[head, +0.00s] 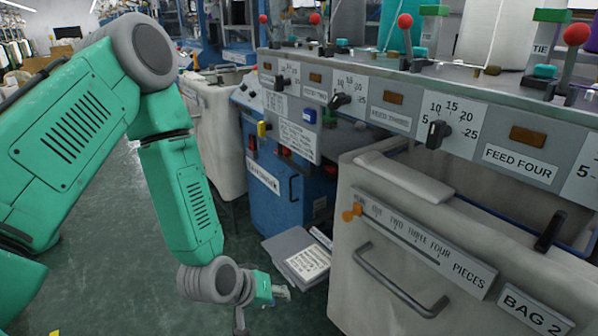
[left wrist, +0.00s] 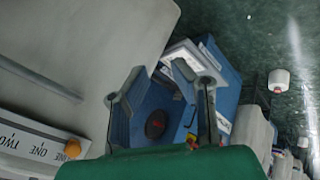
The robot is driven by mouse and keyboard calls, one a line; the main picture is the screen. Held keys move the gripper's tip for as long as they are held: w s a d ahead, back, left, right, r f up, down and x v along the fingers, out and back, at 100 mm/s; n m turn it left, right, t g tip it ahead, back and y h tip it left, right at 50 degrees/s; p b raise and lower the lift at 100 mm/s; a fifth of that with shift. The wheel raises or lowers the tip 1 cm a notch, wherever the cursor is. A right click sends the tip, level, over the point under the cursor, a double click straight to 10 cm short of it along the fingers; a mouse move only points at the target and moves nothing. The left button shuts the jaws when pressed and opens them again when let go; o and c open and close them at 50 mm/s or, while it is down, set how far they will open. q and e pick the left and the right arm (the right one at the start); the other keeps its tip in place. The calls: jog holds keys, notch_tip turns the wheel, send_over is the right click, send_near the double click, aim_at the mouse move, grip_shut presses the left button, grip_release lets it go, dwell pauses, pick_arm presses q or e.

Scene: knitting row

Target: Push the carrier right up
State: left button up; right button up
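I cannot tell for sure which part is the carrier. An orange slider knob (head: 352,212) sits at the left, HOME end of a scale plate (head: 425,240) marked ONE to FOUR PIECES, on the pale bin front. The knob also shows at the lower left of the left wrist view (left wrist: 72,148). My left gripper (head: 284,292) hangs low, left of the bin and apart from the knob. In the left wrist view its two fingers (left wrist: 158,92) are spread with nothing held between them. The blue cabinet shows behind them. My right gripper is in neither view.
The pale bin (head: 375,285) has a dark bar handle (head: 400,280). Above it runs a panel of dials and FEED labels (head: 520,165). A blue cabinet (head: 275,205) and a grey box with papers (head: 297,255) stand near my left gripper. Green floor (head: 120,270) is open at the left.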

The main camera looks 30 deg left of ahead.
pick_arm(q)
jog(key=w+a+r+n+t+b, duration=0.2)
jog(key=w+a+r+n+t, duration=0.25)
jog(key=w+r, duration=0.4)
jog(key=n+t+y+b, duration=0.2)
jog(key=n+t, duration=0.2)
jog(key=n, duration=0.2)
send_near(296, 167)
jog(key=w+f+b, duration=0.1)
jog(key=w, duration=0.6)
jog(key=w+f+b, duration=0.1)
jog(key=w, duration=0.3)
jog(key=shift+a+f+b, duration=0.3)
jog(key=shift+a, duration=0.1)
grip_shut()
